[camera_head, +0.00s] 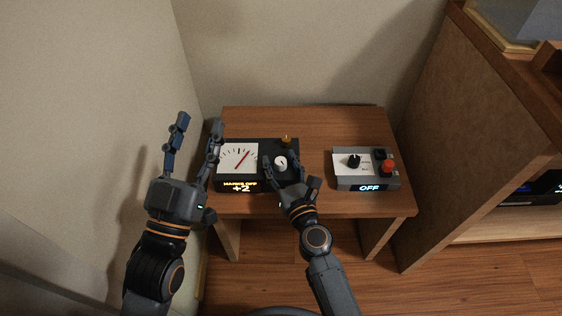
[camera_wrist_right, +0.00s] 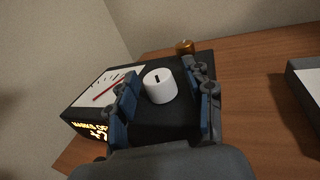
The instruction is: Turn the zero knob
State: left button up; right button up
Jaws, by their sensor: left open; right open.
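The zero knob is a white round knob (camera_head: 281,163) with a dark mark, on the black meter box (camera_head: 261,150). In the right wrist view the knob (camera_wrist_right: 160,86) stands between the two fingers of my right gripper (camera_wrist_right: 164,105). My right gripper (camera_head: 282,171) is open around the knob, with gaps visible on both sides. The meter's white dial (camera_head: 238,158) has a red needle tilted to the right, and the display below reads "+2" with a partly readable line above it. My left gripper (camera_head: 197,136) is open and empty, left of the box.
An amber knob (camera_head: 286,141) sits at the back of the meter box. A grey box (camera_head: 365,169) with a black knob, a red button and an "OFF" display stands to the right on the wooden table (camera_head: 340,120). Walls are left and behind; a brown cabinet (camera_head: 440,130) is at right.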

grip_shut()
jog(key=shift+y, duration=0.3)
